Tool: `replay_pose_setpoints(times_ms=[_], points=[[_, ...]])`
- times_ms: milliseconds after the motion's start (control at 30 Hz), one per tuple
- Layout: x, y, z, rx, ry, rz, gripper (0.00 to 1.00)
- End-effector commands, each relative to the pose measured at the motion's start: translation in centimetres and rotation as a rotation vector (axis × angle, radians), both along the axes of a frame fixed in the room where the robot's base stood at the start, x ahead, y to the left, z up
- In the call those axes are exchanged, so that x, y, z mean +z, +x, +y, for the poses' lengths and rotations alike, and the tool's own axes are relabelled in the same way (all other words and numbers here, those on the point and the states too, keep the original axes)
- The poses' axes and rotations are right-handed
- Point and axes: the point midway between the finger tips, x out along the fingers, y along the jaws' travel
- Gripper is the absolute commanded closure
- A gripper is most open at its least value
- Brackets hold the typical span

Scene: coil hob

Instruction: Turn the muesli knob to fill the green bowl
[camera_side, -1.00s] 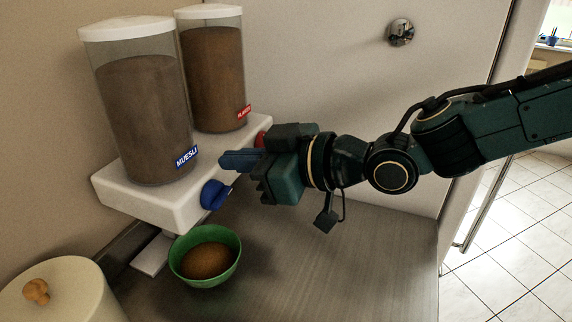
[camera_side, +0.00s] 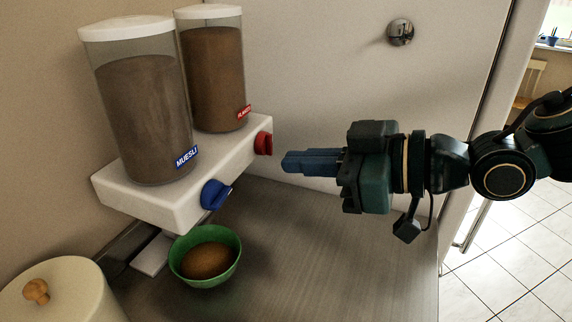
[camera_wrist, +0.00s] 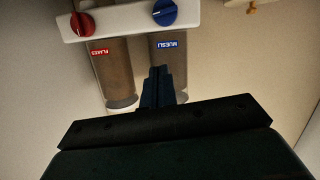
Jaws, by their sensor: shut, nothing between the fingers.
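The blue muesli knob (camera_side: 214,194) is on the front of the white dispenser base, under the container labelled MUESLI (camera_side: 147,120). It also shows in the wrist view (camera_wrist: 165,12). The green bowl (camera_side: 233,268) stands on the counter below the muesli outlet with a brown heap of muesli (camera_side: 207,260) in it. My gripper (camera_side: 284,161) is shut and empty, in the air to the right of the dispenser, apart from both knobs. In the wrist view its blue fingers (camera_wrist: 158,72) lie together.
A red knob (camera_side: 263,143) sits on the same base (camera_side: 150,205), under a second container (camera_side: 215,80) with a red label. A cream lidded pot (camera_side: 75,290) stands at the lower left. The counter (camera_side: 330,260) right of the bowl is clear.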

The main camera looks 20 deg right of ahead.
Motion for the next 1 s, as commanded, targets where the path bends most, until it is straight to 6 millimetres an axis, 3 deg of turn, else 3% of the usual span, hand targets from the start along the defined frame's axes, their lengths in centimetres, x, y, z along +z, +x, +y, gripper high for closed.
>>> replay_pose_setpoints(times_ms=[567,1000], points=[[0.3,0.1,0.6,0.000,-0.023,-0.025,1.00],[-0.6,2.7,3.0,0.000,-0.025,-0.023,1.00]])
